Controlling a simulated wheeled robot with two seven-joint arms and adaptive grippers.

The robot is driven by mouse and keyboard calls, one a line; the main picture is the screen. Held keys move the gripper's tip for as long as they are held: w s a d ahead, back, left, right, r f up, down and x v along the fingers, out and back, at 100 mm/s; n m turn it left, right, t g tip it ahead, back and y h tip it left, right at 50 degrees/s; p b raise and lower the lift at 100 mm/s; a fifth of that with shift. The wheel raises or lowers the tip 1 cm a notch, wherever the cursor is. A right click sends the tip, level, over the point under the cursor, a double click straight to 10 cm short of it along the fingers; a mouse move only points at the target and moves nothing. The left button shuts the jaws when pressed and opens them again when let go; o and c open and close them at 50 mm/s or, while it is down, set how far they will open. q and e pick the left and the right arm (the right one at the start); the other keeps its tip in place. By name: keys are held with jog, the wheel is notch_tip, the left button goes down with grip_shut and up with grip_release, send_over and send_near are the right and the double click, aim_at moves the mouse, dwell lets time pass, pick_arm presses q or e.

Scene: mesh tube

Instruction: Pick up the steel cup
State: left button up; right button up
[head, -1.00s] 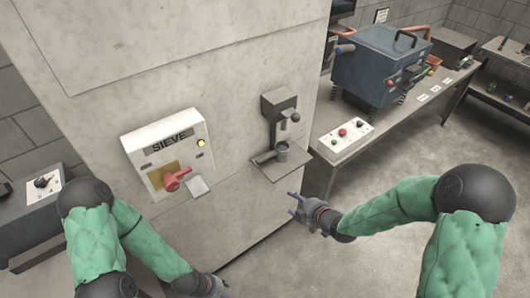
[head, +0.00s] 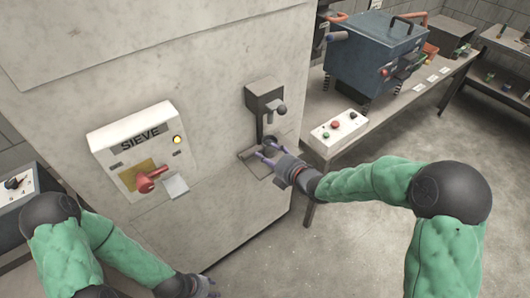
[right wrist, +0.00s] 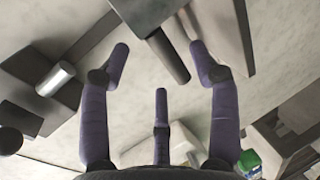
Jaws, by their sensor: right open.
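The steel cup (head: 269,141) is a small grey cup on the little shelf (head: 248,157) of the wall-mounted dispenser (head: 264,94) in the head view. Its lower part is partly hidden by my right gripper's fingers. My right gripper (head: 266,154) is open, its purple fingertips just in front of the cup at shelf height. I cannot tell whether they touch it. In the right wrist view the open fingers (right wrist: 160,70) spread apart; I cannot identify the cup there with certainty. My left gripper (head: 208,287) hangs low at the bottom edge, its fingers mostly unclear.
A SIEVE switch box (head: 138,150) with a red handle is on the wall left of the dispenser. A bench (head: 318,150) with a button box (head: 339,127) and a large blue machine (head: 372,55) stands close to the right. The floor at lower right is clear.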

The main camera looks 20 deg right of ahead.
aim_at(262, 147)
jog(key=shift+w+d+b+x, duration=0.15)
jog(key=shift+b+x, duration=0.1)
jog(key=shift+x, duration=0.7)
jog(key=shift+d+b+x, duration=0.15)
jog(key=shift+b+x, duration=0.05)
jog(key=shift+x, duration=0.7)
jog(key=shift+w+d+b+x, duration=0.1)
jog(key=shift+b+x, duration=0.15)
jog(key=shift+x, duration=0.7)
jog(key=shift+r, duration=0.25)
grip_shut()
